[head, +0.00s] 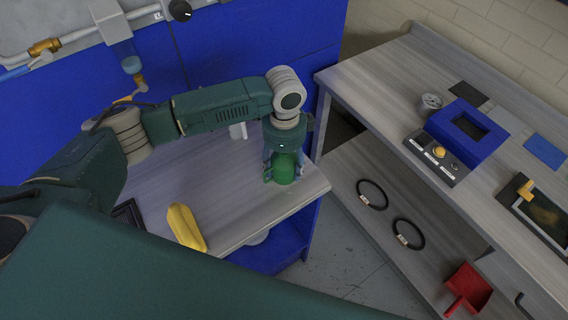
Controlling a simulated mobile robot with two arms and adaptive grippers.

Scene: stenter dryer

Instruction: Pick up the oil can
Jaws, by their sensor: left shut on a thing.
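The oil can (284,171) shows as a green, rounded body near the right end of the small grey worktop. My left gripper (284,177) points down over it from above. Its fingers are shut on the can's two sides. The gripper hides the can's upper part. I cannot tell whether the can's bottom touches the worktop or is just above it. My right gripper is not in view.
The worktop (230,213) also bears a yellow object (186,228) and a dark frame (128,213). A grey bench (384,68) at right holds a blue box (467,130) and a gauge (431,101). Its lower shelf holds black rings (372,194) and a red scoop (467,289).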

